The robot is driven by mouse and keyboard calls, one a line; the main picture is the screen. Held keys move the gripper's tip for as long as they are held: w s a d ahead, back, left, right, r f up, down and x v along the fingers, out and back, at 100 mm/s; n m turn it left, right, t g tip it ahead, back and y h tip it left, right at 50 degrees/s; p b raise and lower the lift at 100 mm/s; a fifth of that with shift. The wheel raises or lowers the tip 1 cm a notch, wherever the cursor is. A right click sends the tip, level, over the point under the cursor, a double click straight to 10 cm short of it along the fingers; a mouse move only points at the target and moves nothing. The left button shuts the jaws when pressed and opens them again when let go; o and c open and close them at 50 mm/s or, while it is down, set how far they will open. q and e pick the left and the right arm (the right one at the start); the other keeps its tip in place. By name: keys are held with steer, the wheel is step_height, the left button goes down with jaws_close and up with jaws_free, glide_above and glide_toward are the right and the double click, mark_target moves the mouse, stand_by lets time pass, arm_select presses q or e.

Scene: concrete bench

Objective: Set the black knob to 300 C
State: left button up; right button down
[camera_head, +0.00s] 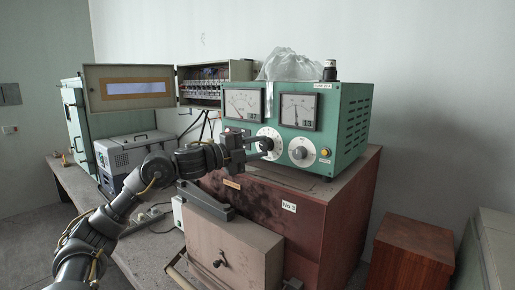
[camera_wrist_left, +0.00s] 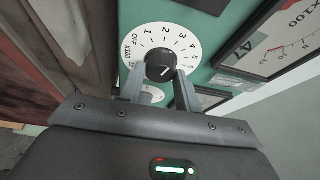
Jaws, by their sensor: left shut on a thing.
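The green control box (camera_head: 345,130) carries a white dial (camera_head: 277,151) with the black knob at its middle, largely hidden by my gripper in the head view. In the left wrist view the black knob (camera_wrist_left: 159,64) sits in the white dial (camera_wrist_left: 138,46), marked OFF, x100 and numbers upward from 1. A short light line shows on the knob's lower right part; I cannot tell which number it indicates. My left gripper (camera_head: 265,143) is shut on the knob, its two fingers (camera_wrist_left: 160,78) at the knob's near edge. My right gripper is not in view.
A second white dial with a grey knob (camera_head: 299,153) lies just right of the gripper. Two needle meters (camera_head: 243,104) (camera_head: 298,111) are above. The box stands on a brown cabinet (camera_head: 333,205). An open fuse box (camera_head: 243,71) is behind, and a plastic bag (camera_head: 292,66) lies on top.

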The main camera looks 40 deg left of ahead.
arm_select(q)
steer(key=o, duration=1)
steer(key=shift+s+a+f+b, duration=0.2)
steer(key=shift+s+f+b, duration=0.1)
steer(key=shift+b, duration=0.2)
steer(key=b+v, duration=0.9)
steer(key=v, duration=0.1)
steer(key=shift+s+d+r, duration=0.1)
steer(key=shift+r, duration=0.25)
